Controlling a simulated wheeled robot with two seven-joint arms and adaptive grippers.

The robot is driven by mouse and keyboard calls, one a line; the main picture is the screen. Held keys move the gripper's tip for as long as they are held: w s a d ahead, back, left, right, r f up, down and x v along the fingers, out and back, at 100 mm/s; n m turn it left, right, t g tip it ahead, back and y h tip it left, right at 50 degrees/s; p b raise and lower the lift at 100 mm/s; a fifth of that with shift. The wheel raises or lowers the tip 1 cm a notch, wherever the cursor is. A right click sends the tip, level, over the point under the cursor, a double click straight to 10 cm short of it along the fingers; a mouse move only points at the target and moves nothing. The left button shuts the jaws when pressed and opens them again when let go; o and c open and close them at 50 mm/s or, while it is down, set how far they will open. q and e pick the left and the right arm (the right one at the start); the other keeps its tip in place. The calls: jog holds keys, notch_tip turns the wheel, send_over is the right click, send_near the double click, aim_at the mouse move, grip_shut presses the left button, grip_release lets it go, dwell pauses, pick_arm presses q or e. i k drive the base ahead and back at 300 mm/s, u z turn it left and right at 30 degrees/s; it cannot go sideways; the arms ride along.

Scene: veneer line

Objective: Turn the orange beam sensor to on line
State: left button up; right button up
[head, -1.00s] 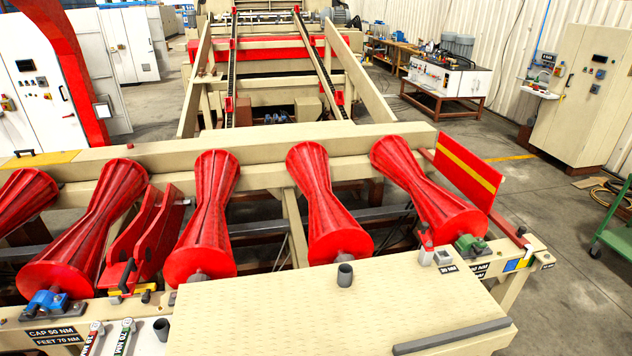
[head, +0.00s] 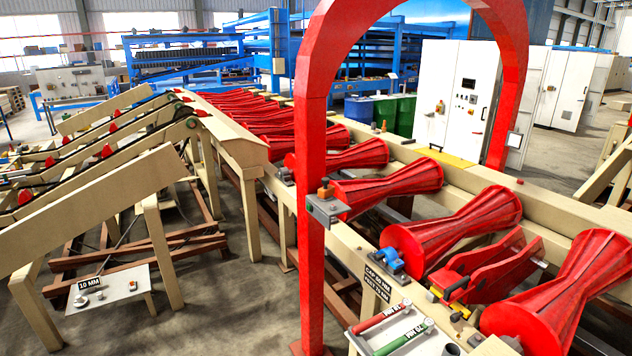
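A small orange sensor-like piece (head: 326,190) sits on a grey bracket (head: 325,208) fixed to the near post of the red arch (head: 310,130). I take it to be the orange beam sensor. It is too small to tell which way it faces or to read any marking. Neither of my grippers shows in the head view.
Red hourglass rollers (head: 455,225) run along the beige conveyor frame under the arch. Red and green torque tools (head: 403,337) lie at the front. Open floor (head: 225,310) lies left of the arch.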

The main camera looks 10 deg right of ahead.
aim_at(325, 192)
jog(key=u, duration=0.4)
jog(key=i, duration=1.3)
jog(key=u, duration=0.1)
